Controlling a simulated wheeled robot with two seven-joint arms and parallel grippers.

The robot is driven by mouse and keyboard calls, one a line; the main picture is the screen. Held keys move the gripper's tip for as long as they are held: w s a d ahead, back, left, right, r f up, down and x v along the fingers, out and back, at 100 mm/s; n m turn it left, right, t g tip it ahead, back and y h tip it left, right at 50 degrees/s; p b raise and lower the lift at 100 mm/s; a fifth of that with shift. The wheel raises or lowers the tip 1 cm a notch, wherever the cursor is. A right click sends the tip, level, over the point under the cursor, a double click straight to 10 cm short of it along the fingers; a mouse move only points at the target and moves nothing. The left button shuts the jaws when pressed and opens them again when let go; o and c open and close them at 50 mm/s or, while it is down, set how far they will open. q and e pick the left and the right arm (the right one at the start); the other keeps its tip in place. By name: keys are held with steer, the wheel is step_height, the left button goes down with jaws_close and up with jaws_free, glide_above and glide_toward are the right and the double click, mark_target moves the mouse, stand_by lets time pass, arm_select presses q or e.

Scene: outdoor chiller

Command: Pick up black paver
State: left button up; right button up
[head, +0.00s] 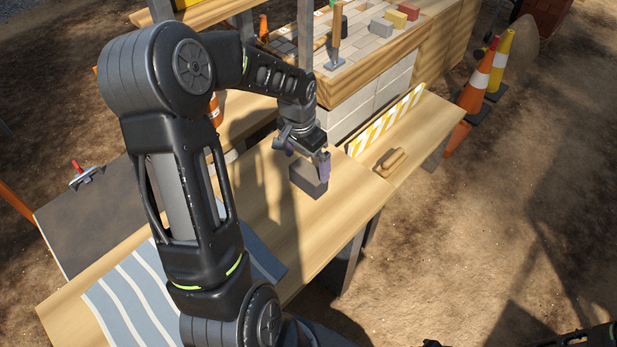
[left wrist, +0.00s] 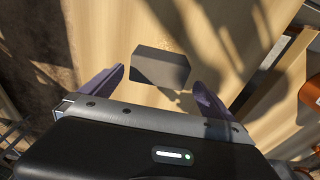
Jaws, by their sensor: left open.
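The black paver (head: 308,183) is a dark grey block on the wooden table, under my left gripper (head: 309,160) in the head view. In the left wrist view the paver (left wrist: 160,68) lies in front of the palm, between the two purple fingers. My left gripper (left wrist: 160,80) is open, with wood visible between each finger and the block.
A wooden float (head: 390,163) and a yellow-white striped barrier (head: 386,120) are right of the paver. A striped cloth (head: 135,290) lies at the table's near left. Traffic cones (head: 474,92) stand at right.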

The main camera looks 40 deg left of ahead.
mark_target(308, 171)
arm_select(q)
steer(key=shift+w+f, duration=0.1)
steer(key=shift+f, duration=0.85)
steer(key=f, duration=0.3)
steer(key=f+p, duration=0.1)
steer(key=f, duration=0.1)
steer(key=shift+w+f, duration=0.1)
steer(key=shift+w, duration=0.15)
steer(key=shift+c, duration=0.3)
steer(key=c, duration=1.7)
steer(key=shift+w+r, duration=0.1)
steer(key=shift+r, duration=0.1)
steer(key=shift+c, duration=0.2)
step_height(308, 171, up, 10)
steer(key=shift+f+b, duration=0.1)
steer(key=shift+b, duration=0.3)
